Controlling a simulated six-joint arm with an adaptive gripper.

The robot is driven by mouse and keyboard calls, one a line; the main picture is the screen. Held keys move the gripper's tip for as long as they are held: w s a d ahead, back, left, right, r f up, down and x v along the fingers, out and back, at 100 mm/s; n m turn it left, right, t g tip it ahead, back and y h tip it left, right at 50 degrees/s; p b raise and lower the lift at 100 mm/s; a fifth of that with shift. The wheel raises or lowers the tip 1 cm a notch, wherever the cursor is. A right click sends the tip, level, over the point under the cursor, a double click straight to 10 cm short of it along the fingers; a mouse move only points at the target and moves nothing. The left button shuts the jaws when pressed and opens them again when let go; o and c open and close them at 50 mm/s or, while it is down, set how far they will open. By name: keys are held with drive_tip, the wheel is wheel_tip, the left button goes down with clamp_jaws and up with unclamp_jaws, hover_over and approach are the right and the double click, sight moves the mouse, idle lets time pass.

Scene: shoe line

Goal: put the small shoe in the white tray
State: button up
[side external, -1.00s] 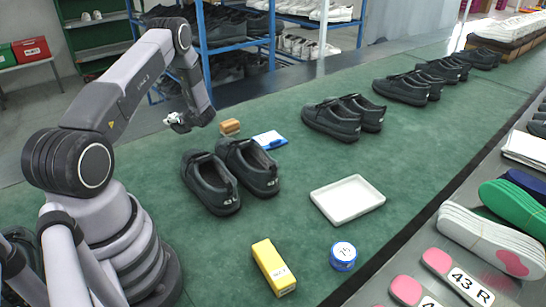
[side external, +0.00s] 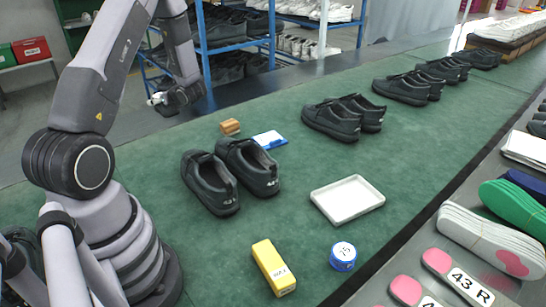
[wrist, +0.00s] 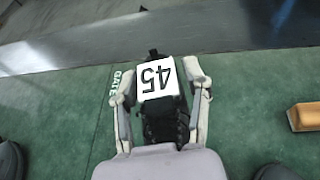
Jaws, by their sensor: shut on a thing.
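My gripper (side external: 165,99) is up at the far edge of the green table, left of the middle in the side external view. In the wrist view my gripper (wrist: 159,82) is shut on a dark, shoe-like thing (wrist: 160,128) with a white label reading 45. I cannot make out its full shape, as my gripper hides part of it. The white tray (side external: 347,199) is empty, on the table right of centre, well apart from my gripper. A pair of black shoes (side external: 231,174) stands between my arm and the tray.
A wooden block (side external: 229,127) and a blue-white card (side external: 269,140) lie behind the pair. A yellow box (side external: 273,267) and a blue round tin (side external: 343,256) are in front of the tray. More black shoes (side external: 343,117) stand further back.

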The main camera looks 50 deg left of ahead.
drive_tip(key=w+d+m+t+h, duration=0.1)
drive_tip(key=w+d+m+t, duration=0.3)
drive_tip(key=w+d, duration=0.5)
drive_tip(key=w+d+m+t, duration=0.4)
drive_tip(key=w+d+t, duration=0.15)
drive_tip(key=d, duration=0.65)
drive_tip(key=w+d+m+t+h, duration=0.2)
drive_tip(key=d+m+t+h, duration=0.5)
drive_tip(key=d, duration=1.8)
drive_tip(key=g, duration=0.2)
hover_over(343, 199)
drive_tip(key=shift+m+t, duration=0.25)
drive_tip(key=shift+m, duration=0.15)
drive_tip(key=f, duration=1.4)
drive_tip(key=shift+s+f, duration=0.2)
drive_tip(key=shift+s, duration=0.2)
drive_tip(key=shift+w+f, duration=0.15)
drive_tip(key=shift+w, duration=0.05)
drive_tip(key=shift+w+f, duration=0.2)
drive_tip(key=shift+f, duration=1.6)
